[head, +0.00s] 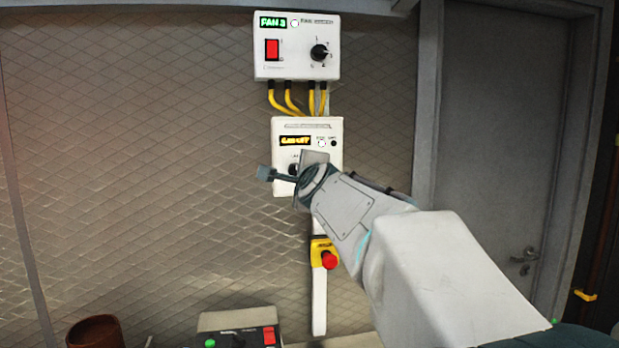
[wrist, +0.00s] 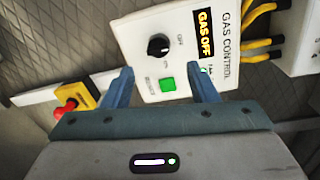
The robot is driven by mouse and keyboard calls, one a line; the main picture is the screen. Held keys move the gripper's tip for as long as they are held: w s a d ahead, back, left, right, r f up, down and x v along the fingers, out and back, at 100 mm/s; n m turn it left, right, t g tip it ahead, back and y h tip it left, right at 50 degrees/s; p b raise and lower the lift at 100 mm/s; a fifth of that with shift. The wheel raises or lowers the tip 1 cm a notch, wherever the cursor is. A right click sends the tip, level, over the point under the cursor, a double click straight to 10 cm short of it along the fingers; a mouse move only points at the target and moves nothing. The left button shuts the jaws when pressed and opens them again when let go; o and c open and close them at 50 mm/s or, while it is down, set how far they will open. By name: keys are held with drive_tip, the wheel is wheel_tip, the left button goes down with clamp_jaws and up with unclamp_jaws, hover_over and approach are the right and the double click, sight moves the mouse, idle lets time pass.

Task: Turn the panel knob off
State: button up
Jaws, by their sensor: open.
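A white gas control panel (head: 333,178) is on the wall, partly hidden by my arm in the head view. It also shows in the wrist view (wrist: 135,22), with a round black knob (wrist: 158,44), a green button (wrist: 168,84) and a yellow-lettered display (wrist: 203,32) reading GAS OFF. A small pale mark shows on the knob's right side. In the head view the knob (head: 293,169) is mostly covered by my gripper (head: 266,173). In the wrist view my gripper (wrist: 160,72) is open and empty. Its fingertips are spread to either side below the knob, and contact cannot be told.
A FAN 3 box (head: 297,66) with a red switch and black knob is above, joined by yellow cables (head: 290,98). A red emergency button (head: 330,260) on a yellow base is below. A control box (head: 240,322) and brown pot (head: 93,331) stand lower left.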

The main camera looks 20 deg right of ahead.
drive_tip(key=v, duration=0.6)
drive_tip(key=shift+s, duration=0.2)
drive_tip(key=s+a+f+n+g+y, duration=0.2)
drive_tip(key=s+a+f+n+g, duration=0.1)
drive_tip(key=a+f+n, duration=0.4)
drive_tip(key=s+a+f+n+g+y, duration=0.2)
drive_tip(key=s+f+n, duration=0.2)
drive_tip(key=f, duration=0.5)
drive_tip(key=s+a+f+n+g, duration=0.1)
drive_tip(key=s+f+n+g, duration=0.7)
drive_tip(key=s+f, duration=0.8)
drive_tip(key=f+n, duration=0.1)
drive_tip(key=n, duration=0.2)
drive_tip(key=shift+s+a+n, duration=0.3)
drive_tip(key=shift+s, duration=0.1)
